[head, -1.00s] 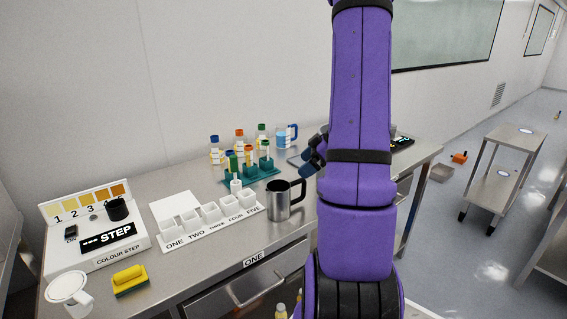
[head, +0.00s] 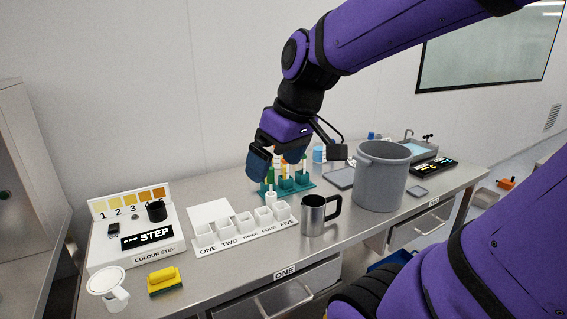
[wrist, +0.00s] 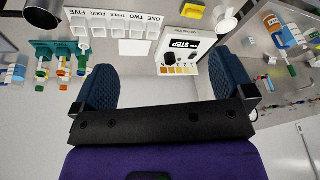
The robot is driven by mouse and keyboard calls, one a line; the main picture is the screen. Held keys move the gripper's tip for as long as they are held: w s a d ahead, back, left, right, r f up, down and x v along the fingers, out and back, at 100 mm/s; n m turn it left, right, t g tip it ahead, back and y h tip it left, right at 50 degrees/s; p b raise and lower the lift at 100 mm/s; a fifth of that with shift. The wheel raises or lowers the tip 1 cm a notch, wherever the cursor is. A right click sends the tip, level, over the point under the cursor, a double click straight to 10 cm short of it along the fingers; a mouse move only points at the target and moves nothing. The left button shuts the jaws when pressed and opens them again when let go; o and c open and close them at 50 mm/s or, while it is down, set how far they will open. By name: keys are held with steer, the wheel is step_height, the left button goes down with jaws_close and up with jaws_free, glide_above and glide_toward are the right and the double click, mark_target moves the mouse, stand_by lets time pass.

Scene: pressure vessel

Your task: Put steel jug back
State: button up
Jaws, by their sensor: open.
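The steel jug (head: 313,217) stands upright on the steel table (head: 240,262), just right of the tray labelled ONE to FIVE. Its handle points right. Part of the jug also shows at the top left of the wrist view (wrist: 40,12). My gripper (head: 277,162) is open and empty.
A grey pot (head: 381,178) stands right of the jug. The teal rack (head: 297,184) with tubes is behind it. The white compartment tray (head: 243,232), the colour step box (head: 137,238), a yellow sponge (head: 164,281) and a white mug (head: 108,287) are to the left. Bare table lies in front.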

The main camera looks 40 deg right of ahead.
steer(key=s+a+r+m+t+h, duration=0.1)
steer(key=s+a+r+m, duration=0.1)
steer(key=s, duration=0.3)
steer(key=shift+s+a+t+h, duration=0.2)
steer(key=shift+a+t+h, duration=0.15)
steer(key=shift+a, duration=0.25)
stand_by(0.6)
